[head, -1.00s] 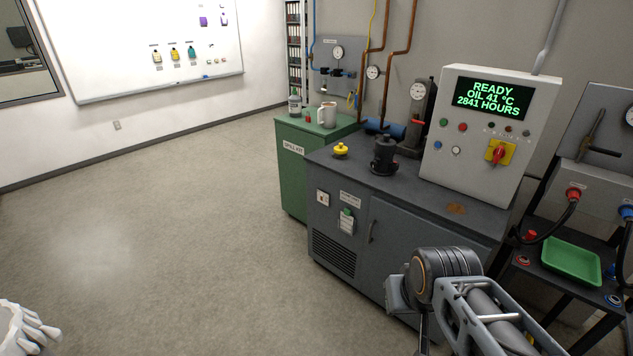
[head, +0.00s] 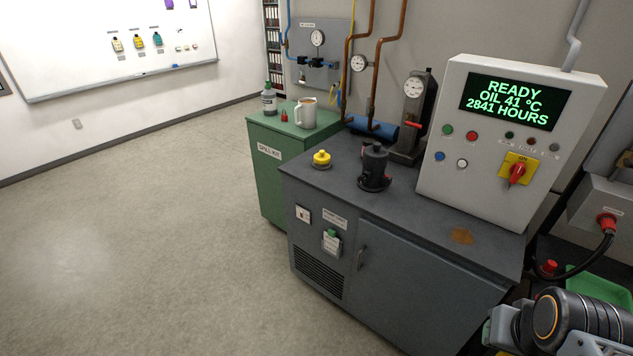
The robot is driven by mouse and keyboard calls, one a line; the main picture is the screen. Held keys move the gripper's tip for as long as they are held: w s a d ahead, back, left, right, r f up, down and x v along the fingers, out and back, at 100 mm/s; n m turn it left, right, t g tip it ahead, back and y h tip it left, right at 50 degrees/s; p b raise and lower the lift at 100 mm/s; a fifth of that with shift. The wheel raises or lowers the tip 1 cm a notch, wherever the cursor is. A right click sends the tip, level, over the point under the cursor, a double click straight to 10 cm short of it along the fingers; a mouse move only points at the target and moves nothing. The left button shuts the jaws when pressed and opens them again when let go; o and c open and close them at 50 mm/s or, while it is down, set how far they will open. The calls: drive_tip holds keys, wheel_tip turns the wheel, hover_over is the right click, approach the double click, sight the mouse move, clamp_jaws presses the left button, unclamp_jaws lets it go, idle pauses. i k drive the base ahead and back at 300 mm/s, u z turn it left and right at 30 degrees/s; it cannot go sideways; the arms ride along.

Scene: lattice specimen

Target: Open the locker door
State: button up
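Nothing in view is plainly labelled a locker. The dark grey cabinet (head: 310,220) has a front door (head: 415,295) with a dark upright handle (head: 361,257) near its left edge; this door looks shut. A green cabinet (head: 265,180) labelled "SPILL KIT" stands to its left, partly behind it; I see no handle on its visible faces. My arm shows at the lower right, in front of the grey cabinet's right end. My gripper's fingers are not in view.
On the grey cabinet stand a yellow-capped part (head: 321,160), a black fitting (head: 375,168) and a control box (head: 500,150) reading READY. A green tray (head: 600,287) is at right. The floor at left is clear.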

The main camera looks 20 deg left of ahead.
sight(270, 149)
drive_tip(key=u, duration=0.15)
drive_tip(key=i, duration=0.65)
drive_tip(key=u, duration=1.1)
drive_tip(key=i, duration=0.5)
drive_tip(key=u, duration=1.2)
drive_tip(key=i, duration=0.85)
drive_tip(key=u, duration=0.55)
drive_tip(key=i, duration=0.85)
drive_tip(key=z, duration=0.85)
drive_tip(key=i, duration=0.75)
drive_tip(key=z, duration=0.65)
